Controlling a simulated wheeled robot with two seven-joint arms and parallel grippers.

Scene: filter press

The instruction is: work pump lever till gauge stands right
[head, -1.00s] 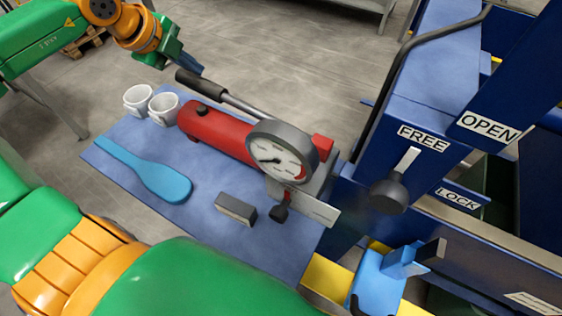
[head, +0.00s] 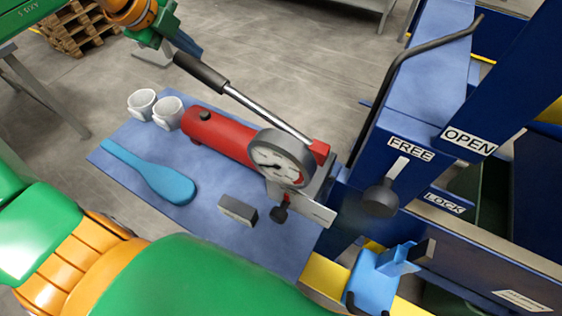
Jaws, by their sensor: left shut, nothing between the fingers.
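The red hand pump (head: 218,135) lies on a blue mat. Its steel lever (head: 262,107) is raised at a slant, with the black grip (head: 200,70) at the upper left. A round white-faced gauge (head: 277,163) with a dark rim sits at the pump's right end. Its dark needle shows, but the scale is too small to read. My left gripper (head: 187,45) is shut and empty, its blue fingers close to the end of the black grip. I cannot tell whether they touch it. My right gripper is not in view.
On the mat (head: 225,235) are two white cups (head: 168,113), a light-blue paddle (head: 160,178) and a small grey block (head: 238,210). A black valve knob (head: 381,198) hangs below the FREE sign (head: 410,149) on the blue press frame at right. A light-blue part (head: 375,280) is at the bottom.

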